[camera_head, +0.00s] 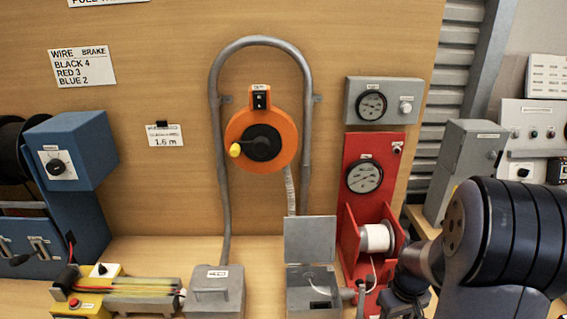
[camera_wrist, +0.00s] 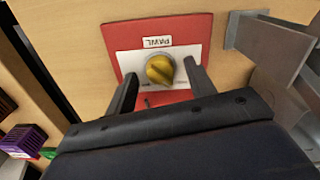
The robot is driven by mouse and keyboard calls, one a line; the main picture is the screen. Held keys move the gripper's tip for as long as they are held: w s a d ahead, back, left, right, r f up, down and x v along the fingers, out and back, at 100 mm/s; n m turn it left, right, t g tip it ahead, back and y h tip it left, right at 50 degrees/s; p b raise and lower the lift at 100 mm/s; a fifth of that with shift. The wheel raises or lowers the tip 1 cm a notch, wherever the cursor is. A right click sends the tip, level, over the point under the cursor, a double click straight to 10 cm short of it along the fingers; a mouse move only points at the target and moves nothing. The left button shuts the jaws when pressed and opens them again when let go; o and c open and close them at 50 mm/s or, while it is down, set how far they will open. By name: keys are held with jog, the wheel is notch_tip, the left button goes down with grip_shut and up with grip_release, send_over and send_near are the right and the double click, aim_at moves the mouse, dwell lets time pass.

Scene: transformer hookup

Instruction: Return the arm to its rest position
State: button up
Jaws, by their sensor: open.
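In the wrist view, my gripper (camera_wrist: 158,84) is open, with its two dark fingers apart. A yellow knob (camera_wrist: 160,70) on a white plate lies between and just beyond the fingertips. The plate is on a red panel (camera_wrist: 119,37) labelled PAWL. I cannot tell whether a finger touches the panel; the knob is not gripped. In the head view, my arm (camera_head: 470,240) reaches in from the lower right, bent low beside the red stand (camera_head: 358,150). The gripper's fingertips are not clear there.
A white spool (camera_head: 376,238) sits on the red stand. An open grey box (camera_head: 312,290) and a closed grey box (camera_head: 216,290) stand on the bench. An orange reel (camera_head: 285,130) hangs inside a grey conduit loop (camera_head: 218,130). In the wrist view, grey metal plates (camera_wrist: 262,35) stand right of the panel.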

jog(key=m+p, duration=0.1)
jog(key=m, duration=0.4)
jog(key=m+p, duration=0.1)
jog(key=m, duration=0.4)
jog(key=shift+m, duration=0.4)
jog(key=shift+r, duration=1.05)
